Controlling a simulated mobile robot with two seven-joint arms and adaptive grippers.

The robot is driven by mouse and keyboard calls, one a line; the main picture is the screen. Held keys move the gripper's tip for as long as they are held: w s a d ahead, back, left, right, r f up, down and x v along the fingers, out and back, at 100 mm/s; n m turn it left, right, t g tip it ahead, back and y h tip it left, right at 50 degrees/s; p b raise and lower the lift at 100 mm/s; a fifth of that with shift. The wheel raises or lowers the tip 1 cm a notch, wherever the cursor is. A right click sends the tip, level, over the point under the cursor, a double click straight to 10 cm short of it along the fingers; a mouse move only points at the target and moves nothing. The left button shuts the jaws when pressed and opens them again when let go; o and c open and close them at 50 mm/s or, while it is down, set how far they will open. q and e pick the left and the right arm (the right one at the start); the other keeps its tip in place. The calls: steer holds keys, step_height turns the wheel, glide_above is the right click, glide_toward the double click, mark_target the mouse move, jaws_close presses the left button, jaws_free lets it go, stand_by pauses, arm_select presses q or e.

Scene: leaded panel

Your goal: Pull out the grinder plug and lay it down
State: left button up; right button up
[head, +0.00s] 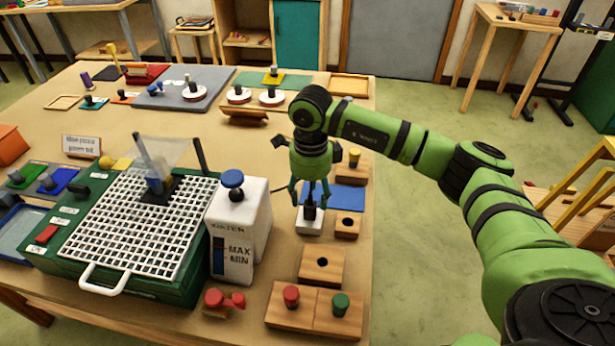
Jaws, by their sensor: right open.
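A dark plug (310,212) stands upright in a small white socket block (308,225) on the wooden table, right of the white water tank. A thin dark cable shows just left of it. My right gripper (309,197) points straight down over the plug with its green fingers apart. The fingertips are beside the top of the plug; I cannot tell if they touch it. The green grinder (110,300) with a white grid top (150,235) stands at the left. My left gripper is not in view.
The white water tank (237,235) stands close left of the socket. A blue mat (347,197) and a wooden block with a hole (347,226) lie close right. Wooden blocks with red and green knobs (315,308) are in front. Bare table (250,130) shows farther back.

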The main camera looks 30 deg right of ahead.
mark_target(310, 203)
step_height(310, 203, down, 2)
steer(key=shift+s+f+p, duration=0.1)
steer(key=shift+s+p, duration=0.05)
steer(key=shift+p, duration=0.25)
steer(key=shift+w+f, duration=0.2)
steer(key=shift+f, duration=0.75)
steer(key=c, duration=1)
steer(key=shift+c, duration=0.6)
steer(key=o, duration=1.1)
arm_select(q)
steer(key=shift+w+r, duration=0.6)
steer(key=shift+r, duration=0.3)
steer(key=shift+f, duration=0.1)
arm_select(e)
steer(key=shift+r, duration=0.1)
